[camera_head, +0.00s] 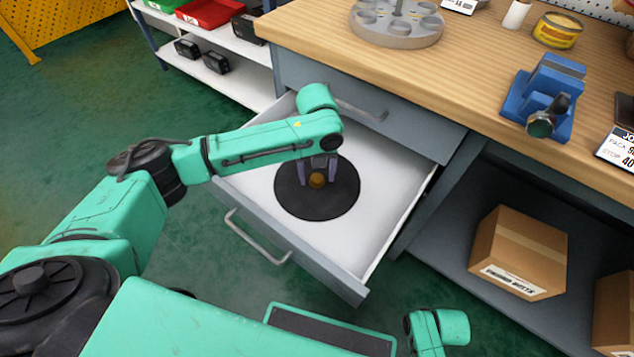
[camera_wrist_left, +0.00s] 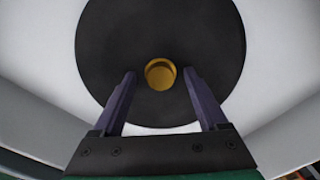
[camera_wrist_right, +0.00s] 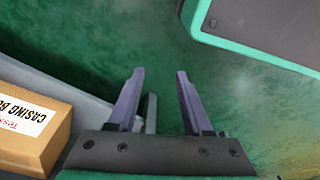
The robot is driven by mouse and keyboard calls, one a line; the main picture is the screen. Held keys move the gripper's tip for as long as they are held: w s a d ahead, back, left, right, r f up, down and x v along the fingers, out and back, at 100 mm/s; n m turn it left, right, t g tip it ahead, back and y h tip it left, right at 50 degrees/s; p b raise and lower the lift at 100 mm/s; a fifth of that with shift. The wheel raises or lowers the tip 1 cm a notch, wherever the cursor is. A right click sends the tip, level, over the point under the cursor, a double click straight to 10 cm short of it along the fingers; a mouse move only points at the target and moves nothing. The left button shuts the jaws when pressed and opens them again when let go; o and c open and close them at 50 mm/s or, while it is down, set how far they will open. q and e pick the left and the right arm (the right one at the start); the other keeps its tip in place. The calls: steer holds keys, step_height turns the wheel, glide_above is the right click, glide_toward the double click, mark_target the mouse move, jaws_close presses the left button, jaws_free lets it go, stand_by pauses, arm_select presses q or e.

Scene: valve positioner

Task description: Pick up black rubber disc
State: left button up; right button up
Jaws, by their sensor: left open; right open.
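The black rubber disc (camera_head: 336,200) lies flat in the open white-lined drawer (camera_head: 262,205). A round brass-coloured knob (camera_head: 317,181) stands at its middle. My left gripper (camera_head: 318,172) is over the disc, pointing down, with its fingers on either side of the knob. In the left wrist view the disc (camera_wrist_left: 215,50) fills the upper part, and the knob (camera_wrist_left: 160,74) shows between and just beyond the open fingertips (camera_wrist_left: 160,76). I cannot tell whether the fingers touch it. My right gripper (camera_wrist_right: 158,75) is open and empty above the green floor.
The drawer has a metal handle (camera_head: 258,238) and low walls around the disc. The wooden bench top (camera_head: 460,70) carries a grey round fixture (camera_head: 397,25), a blue vise (camera_head: 543,97) and a yellow tin (camera_head: 558,30). A cardboard box (camera_head: 518,252) sits on the lower shelf at right.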

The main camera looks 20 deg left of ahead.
arm_select(q)
steer(key=shift+r, duration=0.1)
jaws_close()
